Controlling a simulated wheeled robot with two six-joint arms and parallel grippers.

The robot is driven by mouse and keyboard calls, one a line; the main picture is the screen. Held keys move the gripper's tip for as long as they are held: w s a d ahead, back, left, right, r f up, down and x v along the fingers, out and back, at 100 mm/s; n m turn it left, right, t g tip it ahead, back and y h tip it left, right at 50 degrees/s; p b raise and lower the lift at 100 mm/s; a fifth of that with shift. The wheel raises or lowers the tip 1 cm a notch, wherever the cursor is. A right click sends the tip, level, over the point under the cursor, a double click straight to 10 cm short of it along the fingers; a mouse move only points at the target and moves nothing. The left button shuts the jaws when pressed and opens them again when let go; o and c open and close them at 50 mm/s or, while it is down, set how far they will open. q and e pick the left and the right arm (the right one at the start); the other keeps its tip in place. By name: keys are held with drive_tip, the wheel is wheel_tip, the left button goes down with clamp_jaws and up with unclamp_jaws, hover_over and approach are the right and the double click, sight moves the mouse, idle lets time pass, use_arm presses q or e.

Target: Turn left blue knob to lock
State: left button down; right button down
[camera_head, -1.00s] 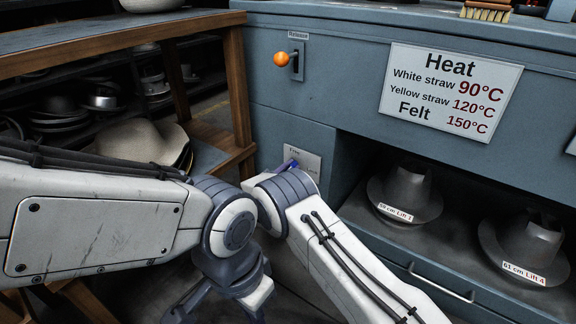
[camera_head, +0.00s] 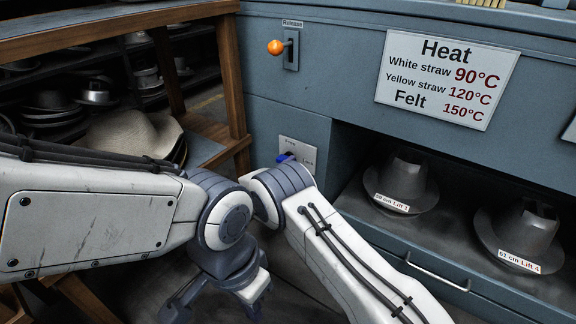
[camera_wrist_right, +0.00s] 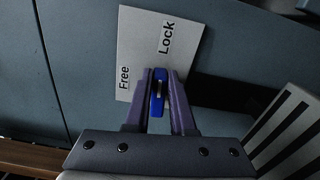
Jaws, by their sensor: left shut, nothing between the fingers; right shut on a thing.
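The blue knob (camera_head: 285,157) sits on a pale plate (camera_head: 309,154) on the press front; "Lock" reads at the plate's right, and "Free" is faint at upper left. In the right wrist view, the blue knob (camera_wrist_right: 157,92) stands between the fingers of my right gripper (camera_wrist_right: 160,88), which is shut on it. Its upper end there points toward the "Lock" word. In the head view my right wrist hides that gripper and part of the knob. My left gripper (camera_head: 216,306) hangs low, apart from the knob, shut and empty.
An orange-tipped release lever (camera_head: 276,47) is above the knob. Grey hat blocks (camera_head: 403,178) stand in the open bay at right, over a drawer with a handle (camera_head: 437,276). A wooden shelf (camera_head: 225,85) with hats is at left. My left wrist is close beside my right wrist.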

use_arm(q)
drive_tip(key=shift+f, duration=0.15)
use_arm(e)
drive_tip(key=shift+a+f+m, duration=0.1)
drive_tip(key=shift+f+m, duration=0.1)
drive_tip(key=shift+m, duration=0.3)
drive_tip(key=c, duration=0.8)
unclamp_jaws()
drive_tip(key=shift+o, duration=0.2)
